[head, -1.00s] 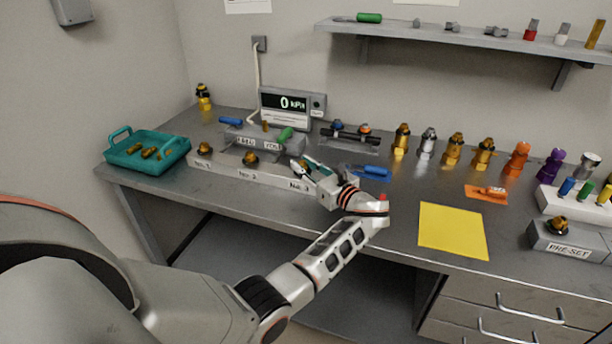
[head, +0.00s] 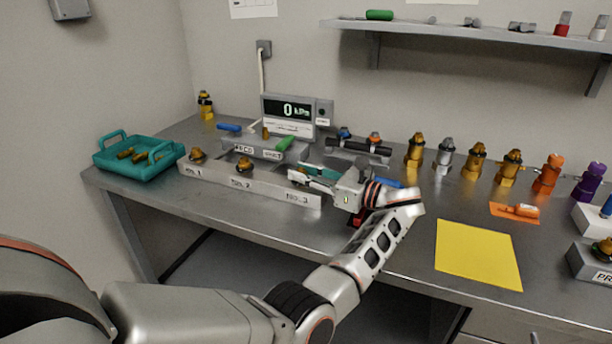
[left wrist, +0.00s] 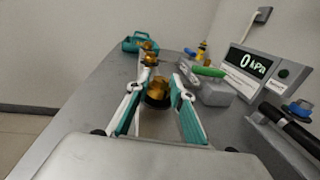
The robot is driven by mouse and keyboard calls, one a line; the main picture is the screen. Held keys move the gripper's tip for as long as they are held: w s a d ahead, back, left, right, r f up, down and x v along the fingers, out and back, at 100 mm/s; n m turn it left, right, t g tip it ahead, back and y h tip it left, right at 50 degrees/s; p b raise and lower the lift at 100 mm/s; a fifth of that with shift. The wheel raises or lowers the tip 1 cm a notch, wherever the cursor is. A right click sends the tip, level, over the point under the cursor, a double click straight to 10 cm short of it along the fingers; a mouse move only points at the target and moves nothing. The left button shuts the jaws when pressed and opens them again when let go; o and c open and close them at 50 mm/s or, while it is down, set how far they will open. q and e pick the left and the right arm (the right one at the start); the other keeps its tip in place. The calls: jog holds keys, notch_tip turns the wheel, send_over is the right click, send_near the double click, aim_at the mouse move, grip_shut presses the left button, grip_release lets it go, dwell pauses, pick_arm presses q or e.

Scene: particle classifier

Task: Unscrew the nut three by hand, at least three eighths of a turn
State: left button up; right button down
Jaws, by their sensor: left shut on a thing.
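The long grey block with the labels No. 1, No. 2 and No. 3 (head: 250,184) lies near the front of the bench. Nut three, a brass nut (left wrist: 158,90), sits at its No. 3 end on a dark round base. My left gripper (left wrist: 156,86) has one teal-padded finger on each side of this nut and is shut on it. In the head view my left gripper (head: 302,177) reaches it from the right and mostly hides it. Nut one (head: 197,154) and nut two (head: 244,165) stand on the same block. My right gripper is not in view.
A teal tray (head: 105,158) with brass parts stands at the left. Behind the block are a green-handled tool (head: 285,143) and a display (head: 290,112) reading 0 kPa. Several fittings line the back right. A yellow sheet (head: 478,254) lies at the front right.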

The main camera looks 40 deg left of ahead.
aim_at(303, 170)
pick_arm(q)
jog(key=shift+f, duration=0.35)
jog(key=o, duration=1.1)
jog(key=shift+a, duration=0.1)
jog(key=shift+o, duration=0.2)
jog(key=shift+r, duration=0.15)
notch_tip(303, 170, up, 10)
